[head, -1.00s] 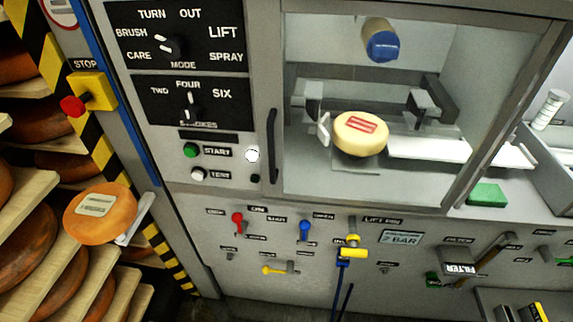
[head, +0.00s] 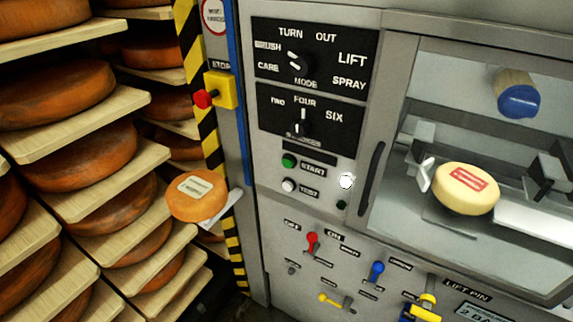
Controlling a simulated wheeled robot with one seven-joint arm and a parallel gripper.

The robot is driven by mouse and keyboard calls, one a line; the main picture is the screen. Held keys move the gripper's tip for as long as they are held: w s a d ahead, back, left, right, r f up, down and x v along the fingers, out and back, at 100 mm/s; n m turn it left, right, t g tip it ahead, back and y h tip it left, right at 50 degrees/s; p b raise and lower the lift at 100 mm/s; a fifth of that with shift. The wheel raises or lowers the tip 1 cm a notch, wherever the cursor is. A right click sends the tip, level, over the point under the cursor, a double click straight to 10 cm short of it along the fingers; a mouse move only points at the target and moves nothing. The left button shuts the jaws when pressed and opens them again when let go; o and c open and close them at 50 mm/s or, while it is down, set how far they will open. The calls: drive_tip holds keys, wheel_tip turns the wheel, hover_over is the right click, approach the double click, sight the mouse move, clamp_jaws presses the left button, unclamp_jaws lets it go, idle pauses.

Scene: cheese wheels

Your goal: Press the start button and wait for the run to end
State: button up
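The green start button (head: 289,161) sits on the grey machine's panel, beside the START label. The white test button (head: 289,185) is just below it. Above are the mode dial (head: 299,62) and the strokes dial (head: 303,128); the strokes pointer looks toward FOUR. A round white lamp or knob (head: 347,181) to the right looks bright. A pale yellow cheese wheel (head: 466,189) with a red label stands inside the windowed chamber, below a blue-ended cylinder (head: 518,101). My gripper is not in view.
A red stop button on a yellow box (head: 221,91) is left of the panel. An orange cheese wheel (head: 197,196) with a pale label sits on a small support by the striped post. Shelves of brown cheese wheels (head: 63,92) fill the left. Red (head: 312,242) and blue (head: 376,271) levers are below.

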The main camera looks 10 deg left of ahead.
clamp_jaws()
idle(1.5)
